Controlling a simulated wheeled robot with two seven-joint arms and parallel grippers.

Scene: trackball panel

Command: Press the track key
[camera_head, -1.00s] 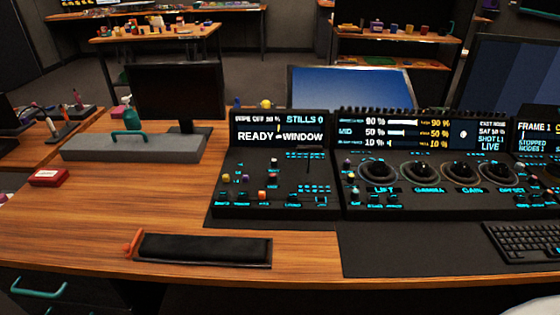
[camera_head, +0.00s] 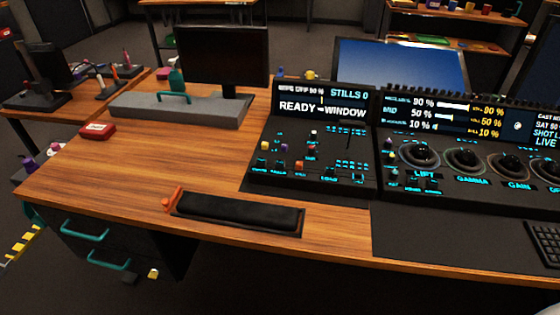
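The trackball panel (camera_head: 440,195) stands on the right part of the wooden desk. Its dark trackballs sit in rings, with LIFT (camera_head: 419,154), GAMMA (camera_head: 466,159) and GAIN (camera_head: 517,167) labels readable. A smaller black key panel (camera_head: 345,160) adjoins it on the left, with small coloured buttons and cyan-lit keys. Its screen (camera_head: 322,104) reads READY and WINDOW. The key legends are too small to read, so I cannot tell which one is the track key. Neither of my grippers is in view.
A black padded rest (camera_head: 238,212) with an orange end lies at the desk's front edge. A grey case (camera_head: 180,107), a red box (camera_head: 98,130) and a dark monitor (camera_head: 222,55) stand at the left and back. A keyboard (camera_head: 545,243) is at far right. The left desktop is mostly clear.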

